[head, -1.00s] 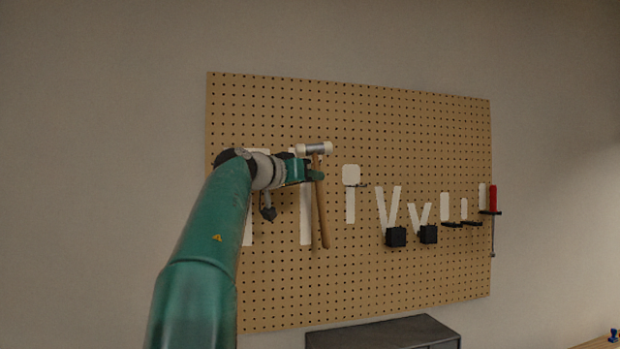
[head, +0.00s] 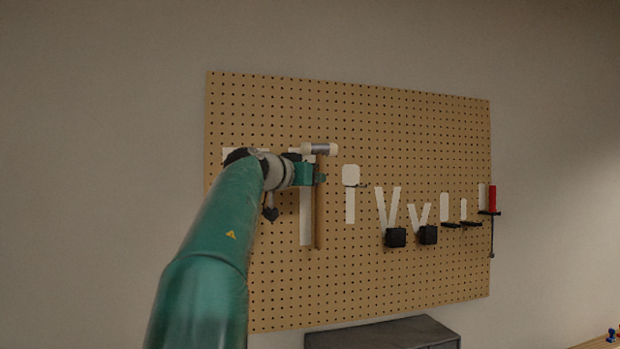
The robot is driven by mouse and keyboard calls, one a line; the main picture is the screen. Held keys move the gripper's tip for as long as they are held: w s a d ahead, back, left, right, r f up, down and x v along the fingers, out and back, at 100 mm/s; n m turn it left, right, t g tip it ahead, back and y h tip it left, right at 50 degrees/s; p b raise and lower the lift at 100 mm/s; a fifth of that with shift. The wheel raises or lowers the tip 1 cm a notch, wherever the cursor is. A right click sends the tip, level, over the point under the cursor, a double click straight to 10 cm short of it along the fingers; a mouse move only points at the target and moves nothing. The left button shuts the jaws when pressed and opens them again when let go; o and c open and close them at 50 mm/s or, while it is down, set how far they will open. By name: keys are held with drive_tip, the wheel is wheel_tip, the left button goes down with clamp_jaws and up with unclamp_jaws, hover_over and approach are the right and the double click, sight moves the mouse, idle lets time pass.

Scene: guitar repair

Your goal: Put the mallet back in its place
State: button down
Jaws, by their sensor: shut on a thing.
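The mallet (head: 319,215) has a brown wooden handle and a head with pale ends and a grey middle. It hangs upright in front of the pegboard, head up. My gripper (head: 318,174) is shut on its handle just below the head. A white mallet-shaped outline (head: 305,215) on the board shows just left of the handle, partly hidden by my gripper and the mallet head. I cannot tell whether the mallet touches the board or a hook.
The pegboard (head: 420,130) carries more white tool outlines to the right, with black holders (head: 396,237) and small hooks. A red-handled screwdriver (head: 493,198) hangs at the right edge. A dark grey cabinet (head: 385,335) stands below.

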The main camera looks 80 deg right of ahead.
drive_tip(key=shift+w+r, duration=0.3)
drive_tip(key=shift+w, duration=0.1)
idle(0.3)
idle(0.4)
drive_tip(key=shift+d, duration=0.15)
drive_tip(key=shift+w+d+f, duration=0.1)
drive_tip(key=shift+w+d, duration=0.55)
drive_tip(key=shift+d, duration=0.35)
drive_tip(key=shift+w+d, duration=0.6)
drive_tip(key=shift+d, duration=0.4)
drive_tip(key=shift+f, duration=0.5)
idle(0.7)
